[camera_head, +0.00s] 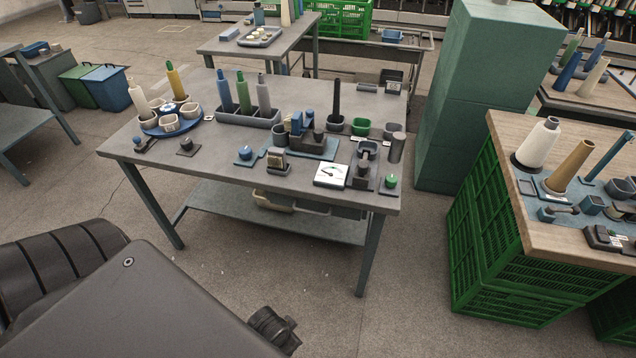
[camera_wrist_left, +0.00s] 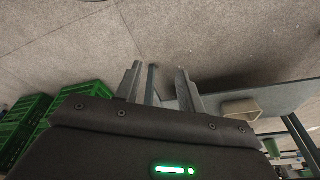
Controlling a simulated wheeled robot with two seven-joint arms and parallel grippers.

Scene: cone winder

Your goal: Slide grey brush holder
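Several small grey and dark fixtures stand on the grey table in the head view, and I cannot tell for sure which one is the grey brush holder. One is a dark grey block (camera_head: 186,147) near the front left, another a grey block (camera_head: 277,162) at the front middle, and another a dark grey slotted fixture (camera_head: 362,174) at the front right. My left gripper (camera_wrist_left: 158,70) shows in the left wrist view with its fingers apart. A blue-grey bar behind them looks like a table leg. The gripper is over floor, away from the tabletop items. My right gripper is not seen.
The grey table (camera_head: 215,164) also carries a blue round tray (camera_head: 150,128), a bobbin rack (camera_head: 247,118) and a white dial plate (camera_head: 331,175). Green crates (camera_head: 510,265) under a wooden top stand at right. A green cabinet (camera_head: 480,90) rises behind. Floor in front is clear.

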